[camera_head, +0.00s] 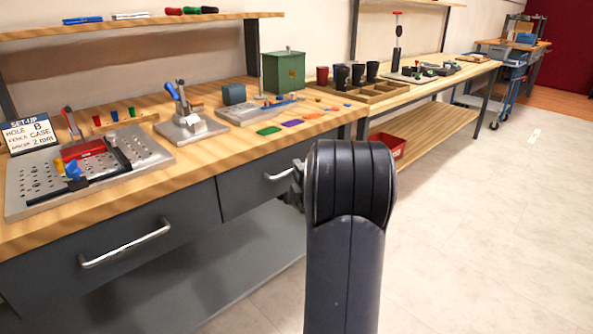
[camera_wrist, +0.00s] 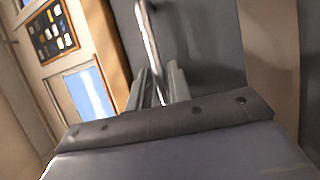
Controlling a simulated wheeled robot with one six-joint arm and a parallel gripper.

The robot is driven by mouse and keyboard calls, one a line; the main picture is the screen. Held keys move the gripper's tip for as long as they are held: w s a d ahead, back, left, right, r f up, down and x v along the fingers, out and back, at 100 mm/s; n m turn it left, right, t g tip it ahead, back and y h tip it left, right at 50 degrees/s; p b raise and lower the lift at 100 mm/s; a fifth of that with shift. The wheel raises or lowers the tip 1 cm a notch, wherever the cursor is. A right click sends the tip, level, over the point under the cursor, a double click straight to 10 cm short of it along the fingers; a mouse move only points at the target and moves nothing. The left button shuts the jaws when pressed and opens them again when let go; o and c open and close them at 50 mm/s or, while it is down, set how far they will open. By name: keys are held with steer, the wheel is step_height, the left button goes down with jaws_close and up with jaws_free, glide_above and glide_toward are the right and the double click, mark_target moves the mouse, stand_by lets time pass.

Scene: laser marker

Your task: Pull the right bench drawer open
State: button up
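The right bench drawer (camera_head: 243,186) is a dark grey front under the wooden bench top, with a silver bar handle (camera_head: 276,176). Its front looks level with the drawer to its left, so it appears closed. My gripper is at the right end of this handle, mostly hidden behind my dark arm link in the head view. In the wrist view, the two fingers of my gripper (camera_wrist: 160,86) stand on either side of the handle (camera_wrist: 149,38), with its bar running between them. I cannot tell whether both fingers press on the bar.
The left drawer (camera_head: 130,262) has its own handle (camera_head: 125,244). A perforated plate (camera_head: 40,195) and small tools lie on the bench top above. A lower shelf (camera_head: 250,258) runs beneath. Open floor (camera_head: 480,230) lies to the right, with a red bin (camera_head: 388,145) beyond the bench.

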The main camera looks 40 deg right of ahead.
steer(key=shift+w+d+r, duration=0.1)
steer(key=shift+w+d, duration=0.1)
steer(key=shift+w, duration=0.4)
steer(key=shift+c, duration=0.5)
jaws_close()
